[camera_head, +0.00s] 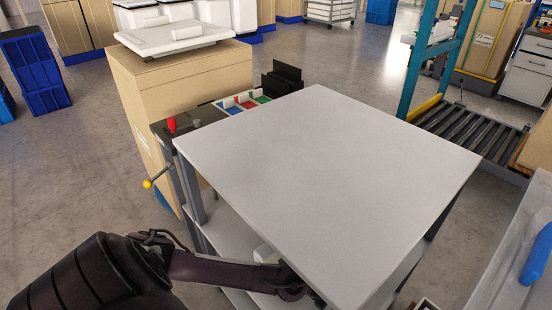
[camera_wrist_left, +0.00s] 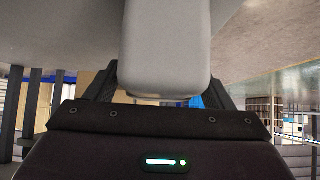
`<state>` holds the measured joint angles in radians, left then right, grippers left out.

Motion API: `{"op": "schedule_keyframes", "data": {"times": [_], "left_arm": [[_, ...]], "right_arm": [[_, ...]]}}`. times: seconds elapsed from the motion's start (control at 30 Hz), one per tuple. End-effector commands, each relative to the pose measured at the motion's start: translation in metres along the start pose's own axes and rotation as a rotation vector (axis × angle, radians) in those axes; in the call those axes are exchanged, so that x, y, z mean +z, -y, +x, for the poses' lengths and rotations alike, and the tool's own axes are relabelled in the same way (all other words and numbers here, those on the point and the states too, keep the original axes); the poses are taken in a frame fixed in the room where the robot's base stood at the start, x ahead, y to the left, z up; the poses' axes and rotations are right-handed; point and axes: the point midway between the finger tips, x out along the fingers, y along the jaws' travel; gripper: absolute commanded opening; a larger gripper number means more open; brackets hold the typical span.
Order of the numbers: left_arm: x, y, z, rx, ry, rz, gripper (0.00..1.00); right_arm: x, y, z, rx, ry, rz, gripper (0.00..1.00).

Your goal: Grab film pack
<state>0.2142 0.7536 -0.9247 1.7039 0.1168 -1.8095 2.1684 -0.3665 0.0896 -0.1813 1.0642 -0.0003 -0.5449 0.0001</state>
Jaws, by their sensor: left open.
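In the left wrist view a smooth pale grey block with rounded corners (camera_wrist_left: 166,45), likely the film pack, fills the space between the fingers of my left gripper (camera_wrist_left: 162,84). The gripper is open, with its fingers on either side of the block; I cannot tell whether they touch it. In the head view my left arm reaches in under the grey tabletop, and the tabletop hides the gripper. A small white piece (camera_head: 265,253) shows beside the arm under the tabletop edge; I cannot tell if it is the same block. My right gripper is not in view.
The bare grey tabletop (camera_head: 330,150) lies close above my left arm. Beneath it is a lower shelf (camera_head: 222,225). A side ledge holds a red item (camera_head: 171,125) and coloured bins (camera_head: 243,101). At right stands another grey table with a blue object (camera_head: 538,255).

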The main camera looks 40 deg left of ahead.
Motion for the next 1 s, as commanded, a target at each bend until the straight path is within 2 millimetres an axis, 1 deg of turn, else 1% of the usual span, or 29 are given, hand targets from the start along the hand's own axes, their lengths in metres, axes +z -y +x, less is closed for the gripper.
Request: {"op": "schedule_keyframes", "data": {"times": [0.03,0.07,0.47,0.77,0.87,1.0], "left_arm": [[0.000,0.000,0.000,0.000,0.000,0.000,0.75],[0.000,0.000,0.000,0.000,0.000,0.000,0.72],[0.000,0.000,-0.001,0.000,0.000,0.000,0.19],[-0.002,-0.001,-0.002,0.001,0.000,-0.001,0.18],[-0.006,-0.001,-0.006,0.001,0.000,-0.001,0.18],[-0.017,-0.001,-0.017,0.003,0.001,-0.002,0.18]], "right_arm": [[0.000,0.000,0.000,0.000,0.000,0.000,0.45],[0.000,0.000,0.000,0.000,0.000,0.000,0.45],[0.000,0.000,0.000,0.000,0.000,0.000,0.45],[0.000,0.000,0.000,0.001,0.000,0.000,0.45],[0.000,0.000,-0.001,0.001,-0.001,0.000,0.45],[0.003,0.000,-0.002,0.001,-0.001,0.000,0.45]]}}
